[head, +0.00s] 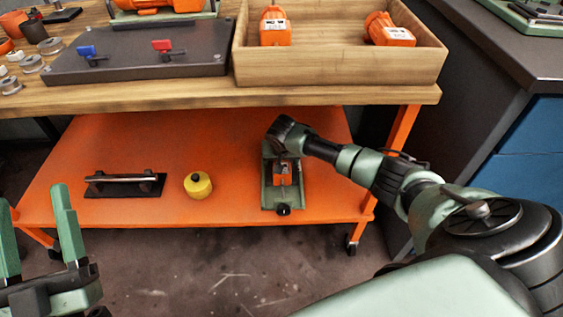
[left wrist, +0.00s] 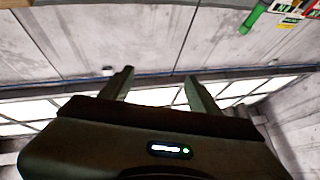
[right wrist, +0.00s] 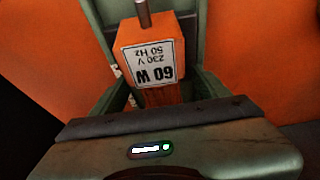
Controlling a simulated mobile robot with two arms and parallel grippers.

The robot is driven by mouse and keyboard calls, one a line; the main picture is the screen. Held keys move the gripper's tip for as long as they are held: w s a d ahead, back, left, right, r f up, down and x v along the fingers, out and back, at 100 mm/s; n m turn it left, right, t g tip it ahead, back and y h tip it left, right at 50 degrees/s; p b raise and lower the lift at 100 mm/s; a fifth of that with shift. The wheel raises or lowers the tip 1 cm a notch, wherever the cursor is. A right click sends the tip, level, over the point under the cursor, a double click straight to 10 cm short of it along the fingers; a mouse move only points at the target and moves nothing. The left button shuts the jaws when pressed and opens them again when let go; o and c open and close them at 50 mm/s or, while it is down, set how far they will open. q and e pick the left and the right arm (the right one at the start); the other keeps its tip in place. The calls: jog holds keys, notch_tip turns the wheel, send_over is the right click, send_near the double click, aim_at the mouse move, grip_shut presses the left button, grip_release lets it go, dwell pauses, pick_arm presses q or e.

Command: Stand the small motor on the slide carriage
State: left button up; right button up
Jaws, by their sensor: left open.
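An orange motor (head: 281,171) with a "60 W" label is at the green slide carriage (head: 269,197) on the orange lower shelf. In the right wrist view the motor (right wrist: 150,60) sits between the fingers of my right gripper (right wrist: 158,82), its label upside down. I cannot tell whether the fingers press on it, or whether it rests on the carriage.
A wooden crate (head: 345,75) on the upper tabletop holds two other orange motors (head: 275,30) (head: 389,31). A dark plate (head: 130,65) bears blue and red clamps. On the shelf stand a yellow cylinder (head: 197,186) and a black-based handle (head: 125,185). The tabletop edge overhangs the shelf.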

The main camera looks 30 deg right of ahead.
jog(key=shift+s+f, duration=0.25)
jog(key=shift+f, duration=0.05)
jog(key=shift+r, duration=0.2)
jog(key=p+v, duration=0.2)
jog(key=v, duration=0.2)
jog(key=shift+w, duration=0.1)
jog(key=p+v, duration=0.2)
jog(key=v, duration=0.1)
jog(key=shift+r, duration=0.35)
pick_arm(q)
notch_tip(320, 180, down, 17)
jog(key=w+a+g+y, duration=0.1)
jog(key=a+g+y, duration=0.1)
jog(key=g, duration=0.8)
jog(key=shift+w+g+y, duration=0.15)
jog(key=shift+g+y, duration=0.15)
jog(key=shift+y, duration=0.4)
